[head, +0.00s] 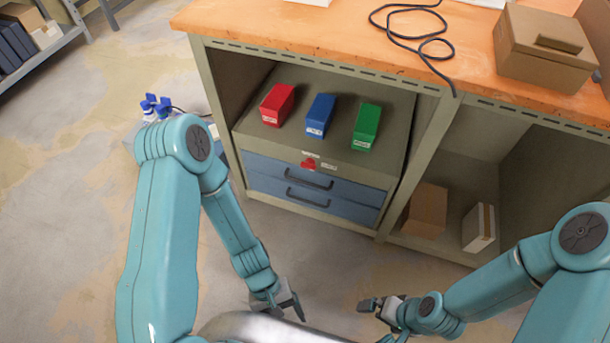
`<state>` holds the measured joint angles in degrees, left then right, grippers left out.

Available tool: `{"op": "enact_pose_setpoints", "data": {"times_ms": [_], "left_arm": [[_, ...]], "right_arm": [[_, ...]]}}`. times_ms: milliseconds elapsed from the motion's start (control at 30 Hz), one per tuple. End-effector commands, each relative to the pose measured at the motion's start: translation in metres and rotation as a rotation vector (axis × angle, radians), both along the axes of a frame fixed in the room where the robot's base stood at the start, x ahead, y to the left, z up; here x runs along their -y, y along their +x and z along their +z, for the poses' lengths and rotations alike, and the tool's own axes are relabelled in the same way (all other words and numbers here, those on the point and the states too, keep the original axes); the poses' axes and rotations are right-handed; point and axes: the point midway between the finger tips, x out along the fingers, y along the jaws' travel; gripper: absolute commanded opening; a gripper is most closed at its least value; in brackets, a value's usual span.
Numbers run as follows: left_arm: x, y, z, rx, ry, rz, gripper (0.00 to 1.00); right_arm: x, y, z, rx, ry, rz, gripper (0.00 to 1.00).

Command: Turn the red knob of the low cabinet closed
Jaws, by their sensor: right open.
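Nothing covers the knob.
Red (277,105), blue (320,114) and green (366,126) boxes stand on the cabinet's top under the orange workbench (300,35). Cardboard boxes (426,210) sit in the right bay. A blue-handled item (155,105) stands left of the bench. Floor in front is clear.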

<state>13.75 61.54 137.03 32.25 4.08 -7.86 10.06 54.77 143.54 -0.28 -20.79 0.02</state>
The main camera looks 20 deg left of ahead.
Motion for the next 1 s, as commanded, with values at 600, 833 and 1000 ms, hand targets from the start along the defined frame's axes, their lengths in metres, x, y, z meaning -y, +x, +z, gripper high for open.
{"op": "enact_pose_setpoints", "data": {"times_ms": [600, 833, 1000], "left_arm": [[0.023, 0.229, 0.026, -0.310, -1.075, 1.687, 0.81], [-0.074, 0.262, 0.009, 0.128, -1.232, 2.074, 0.81], [-0.089, 0.273, 0.008, 0.214, -1.247, 2.120, 0.81]], "right_arm": [[0.000, 0.000, -0.003, -0.001, 0.000, 0.000, 1.00], [0.000, 0.000, -0.004, -0.001, 0.000, 0.000, 1.00], [0.000, 0.000, -0.007, -0.001, 0.000, 0.000, 1.00]]}}
